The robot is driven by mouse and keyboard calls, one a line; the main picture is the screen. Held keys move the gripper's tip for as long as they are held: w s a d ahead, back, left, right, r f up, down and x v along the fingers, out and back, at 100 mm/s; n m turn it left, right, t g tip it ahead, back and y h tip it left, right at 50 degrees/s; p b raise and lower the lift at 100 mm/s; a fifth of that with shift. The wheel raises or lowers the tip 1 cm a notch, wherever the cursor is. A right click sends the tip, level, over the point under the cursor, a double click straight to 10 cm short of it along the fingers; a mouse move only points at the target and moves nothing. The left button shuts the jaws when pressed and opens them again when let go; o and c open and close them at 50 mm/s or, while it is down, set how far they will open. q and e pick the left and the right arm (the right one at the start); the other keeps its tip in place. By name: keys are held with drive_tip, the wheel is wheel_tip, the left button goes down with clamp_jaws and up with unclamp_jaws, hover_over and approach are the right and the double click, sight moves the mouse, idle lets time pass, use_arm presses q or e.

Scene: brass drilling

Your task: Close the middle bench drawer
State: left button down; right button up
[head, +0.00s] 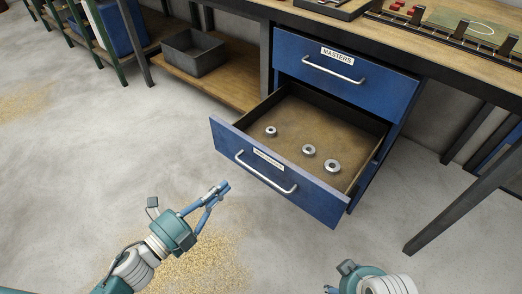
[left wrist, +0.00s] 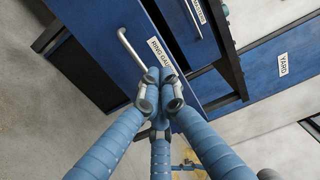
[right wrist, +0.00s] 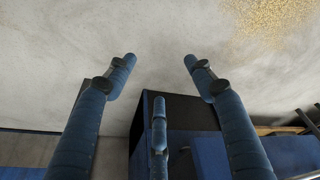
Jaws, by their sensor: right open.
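The open blue drawer (head: 280,174) sticks out below a shut drawer labelled MASTERS (head: 345,75). Its front carries a bar handle (head: 265,178) and a label that starts "RING GAU" in the left wrist view (left wrist: 160,52). Three metal rings (head: 271,131) (head: 309,150) (head: 332,165) lie on its floor. My left gripper (head: 222,187) is shut and empty, with its fingertips in front of the drawer's left part; contact cannot be told. My right gripper (right wrist: 160,59) is open and empty; in the head view only its wrist shows at the bottom edge.
A wooden bench top (head: 260,5) runs above the drawers. A slanted dark bench leg (head: 465,190) stands to the right. A grey metal bin (head: 193,52) sits on a low shelf at the left. The concrete floor before the drawer is clear except for brass chips (head: 205,262).

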sight(260, 152)
use_arm(q)
drive_tip(key=x, duration=1.2)
drive_tip(key=shift+w+d+b, duration=0.15)
drive_tip(key=shift+w+b, duration=0.15)
drive_tip(key=shift+b, duration=0.05)
drive_tip(key=shift+w+d, duration=0.25)
drive_tip(key=shift+w, duration=0.05)
use_arm(e)
drive_tip(key=v, duration=0.3)
drive_tip(key=shift+w+a, duration=0.1)
drive_tip(key=shift+w, duration=0.05)
drive_tip(key=shift+f, duration=0.15)
